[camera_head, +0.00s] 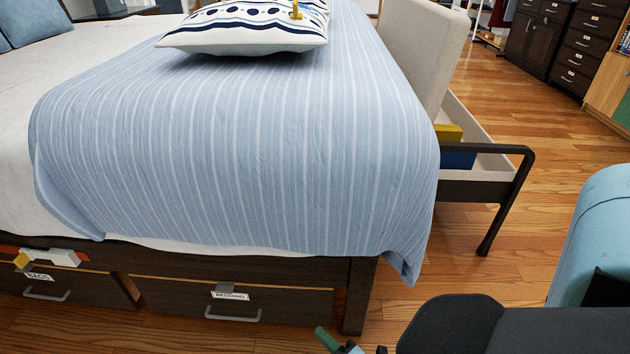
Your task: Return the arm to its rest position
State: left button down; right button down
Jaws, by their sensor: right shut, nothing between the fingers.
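My right arm (500,328) comes in from the lower right as a dark, rounded shape. My right gripper (338,343) is at the bottom edge, just right of the middle, partly cut off by the frame. A green fingertip shows there. It is shut and holds nothing. It appears in front of the bed's foot, near the bed leg (360,297), and I see no contact. My left gripper is not in view.
The bed has a striped blue blanket (235,140) and a patterned pillow (245,35). Labelled drawers (235,312) are under its foot. A blue padded piece (600,230) stands at right. Wooden floor (500,95) is clear beyond.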

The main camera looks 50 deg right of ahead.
jog(key=shift+s+a, duration=0.1)
jog(key=shift+s, duration=0.25)
